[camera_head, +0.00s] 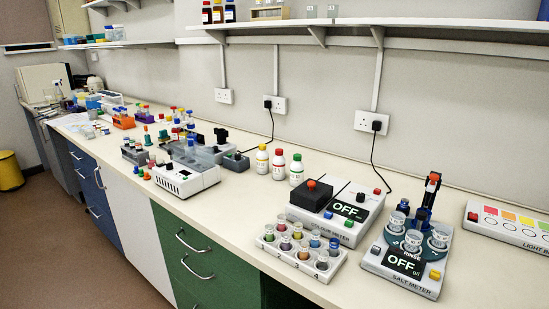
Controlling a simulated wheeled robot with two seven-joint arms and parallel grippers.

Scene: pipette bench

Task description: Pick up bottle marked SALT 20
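Three white bottles stand upright in a row on the bench, near the wall in the middle of the view. One bottle has a yellow cap and yellow label marking (262,161). The middle bottle has a red cap (279,166). The right bottle has a green cap (296,171). Their label writing is too small to read, so I cannot tell which is marked SALT 20. Neither of my grippers is in view.
Right of the bottles are a colour meter (352,200), a rack of several vials (268,243) and a salt meter (431,283) with cups. A white machine (185,180) stands to the left. A shelf (450,32) runs above. The bench front before the bottles is clear.

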